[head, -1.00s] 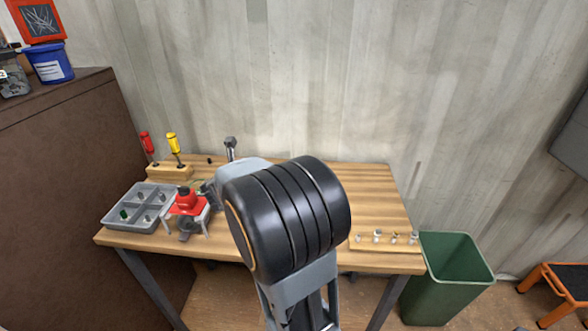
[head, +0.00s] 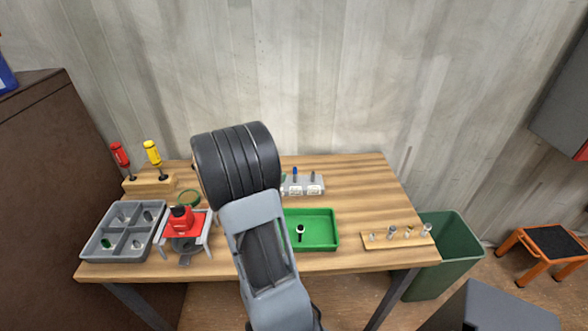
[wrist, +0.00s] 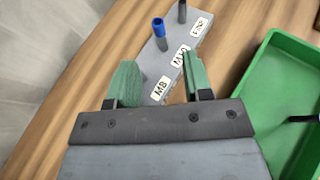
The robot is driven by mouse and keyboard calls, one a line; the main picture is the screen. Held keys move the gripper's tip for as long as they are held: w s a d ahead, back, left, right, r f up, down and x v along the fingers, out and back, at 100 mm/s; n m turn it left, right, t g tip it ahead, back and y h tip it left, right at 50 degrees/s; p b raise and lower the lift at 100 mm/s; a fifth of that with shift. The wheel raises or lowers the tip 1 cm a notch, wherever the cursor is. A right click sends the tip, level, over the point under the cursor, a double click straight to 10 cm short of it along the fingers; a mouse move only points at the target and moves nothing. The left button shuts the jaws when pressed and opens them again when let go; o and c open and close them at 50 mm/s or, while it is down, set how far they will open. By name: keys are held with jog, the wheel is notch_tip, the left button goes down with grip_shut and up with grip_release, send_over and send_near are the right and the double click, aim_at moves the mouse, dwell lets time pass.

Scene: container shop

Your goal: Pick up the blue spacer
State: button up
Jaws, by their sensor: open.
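The blue spacer (wrist: 158,27) stands upright on a grey labelled block (wrist: 206,32) in the wrist view. In the head view the spacer (head: 295,171) shows small at the back of the bench, on the same block (head: 304,188). My gripper (wrist: 160,78) is open, with its two green-padded fingers apart and nothing between them. The spacer lies beyond the fingertips, near the middle of the gap.
A green tray (head: 328,243) lies in front of the block, right of my gripper. A dark post stands beside the spacer. A red-topped fixture (head: 181,222) and a grey divided tray (head: 88,257) are at left. A wooden strip (head: 400,243) lies at right.

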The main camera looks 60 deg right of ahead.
aim_at(295, 170)
jog(key=shift+p+x, duration=1)
jog(key=shift+x, duration=2.55)
jog(key=shift+r, duration=0.1)
grip_shut()
